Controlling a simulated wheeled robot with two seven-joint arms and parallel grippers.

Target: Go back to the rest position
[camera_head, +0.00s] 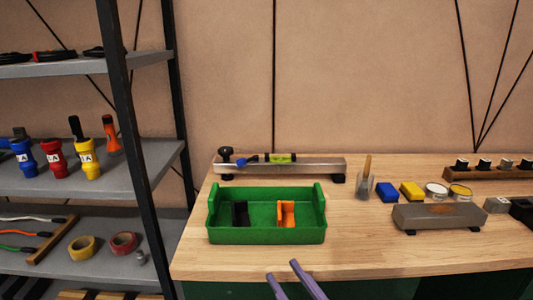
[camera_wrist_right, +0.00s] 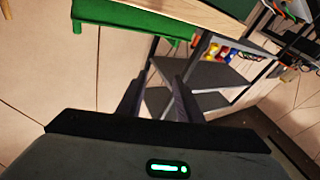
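My right gripper (camera_head: 283,270) shows at the bottom edge of the head view as two purple-grey fingers. They are apart with nothing between them, in front of the workbench. In the right wrist view the two dark fingers of the right gripper (camera_wrist_right: 154,82) also stand apart and empty. The left gripper is in neither view.
A wooden workbench (camera_head: 370,258) bears a green tray (camera_head: 265,237) holding a black piece (camera_head: 240,215) and an orange piece (camera_head: 287,213). A metal rail (camera_head: 310,166) lies behind it. Blocks and tins stand right. A grey shelf rack (camera_head: 150,170) stands left.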

